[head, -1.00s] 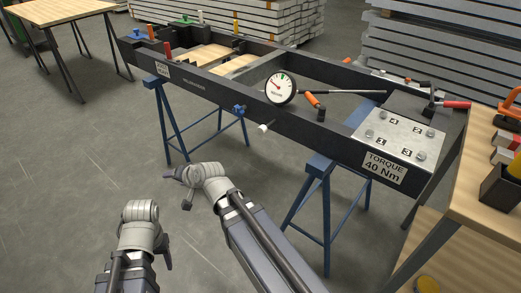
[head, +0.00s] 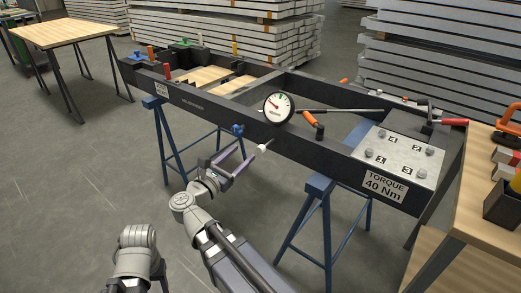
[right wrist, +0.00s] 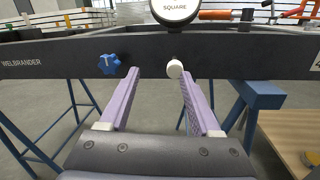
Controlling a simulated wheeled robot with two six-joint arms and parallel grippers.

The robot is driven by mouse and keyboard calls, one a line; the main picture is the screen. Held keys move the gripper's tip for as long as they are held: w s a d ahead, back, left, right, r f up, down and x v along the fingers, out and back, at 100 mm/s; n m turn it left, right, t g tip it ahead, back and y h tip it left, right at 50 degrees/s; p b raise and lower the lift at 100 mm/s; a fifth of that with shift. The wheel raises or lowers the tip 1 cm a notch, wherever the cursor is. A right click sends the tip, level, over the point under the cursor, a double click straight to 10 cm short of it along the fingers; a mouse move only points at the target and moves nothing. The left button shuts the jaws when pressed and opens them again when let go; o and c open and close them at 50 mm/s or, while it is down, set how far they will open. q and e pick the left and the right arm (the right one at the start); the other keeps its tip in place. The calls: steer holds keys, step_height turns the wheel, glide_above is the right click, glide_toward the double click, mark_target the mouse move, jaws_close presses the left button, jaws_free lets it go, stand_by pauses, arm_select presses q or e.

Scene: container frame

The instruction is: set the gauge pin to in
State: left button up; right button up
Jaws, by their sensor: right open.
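The white-tipped pin (head: 262,147), which I take for the gauge pin, sticks out from the front of the dark frame beam (head: 210,108), below the round dial gauge (head: 278,107). In the right wrist view its white end (right wrist: 175,68) shows between the fingertips, nearer the right finger. My right gripper (head: 247,149) is open and empty, its fingers pointing at the beam; contact with the pin cannot be told. It also fills the right wrist view (right wrist: 159,72). My left gripper (head: 161,270) is low at the bottom left, partly cut off, its jaws unclear.
A blue star knob (head: 238,130) sits on the beam left of the pin. An orange-handled clamp (head: 313,120) is to the right. Blue trestles (head: 318,190) hold up the frame. A bolted plate marked torque (head: 398,155) is at the right end. The floor before the frame is open.

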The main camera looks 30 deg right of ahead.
mark_target(259, 151)
steer(key=shift+m+g, duration=0.8)
steer(key=shift+m, duration=0.1)
steer(key=shift+w+d+f, duration=0.2)
steer(key=shift+d, duration=1.1)
steer(key=shift+w+d+f, duration=0.15)
steer(key=shift+w+d, duration=0.05)
steer(key=shift+d, duration=1.1)
steer(key=shift+w+d+f, duration=0.2)
steer(key=shift+d, duration=1.1)
jaws_close()
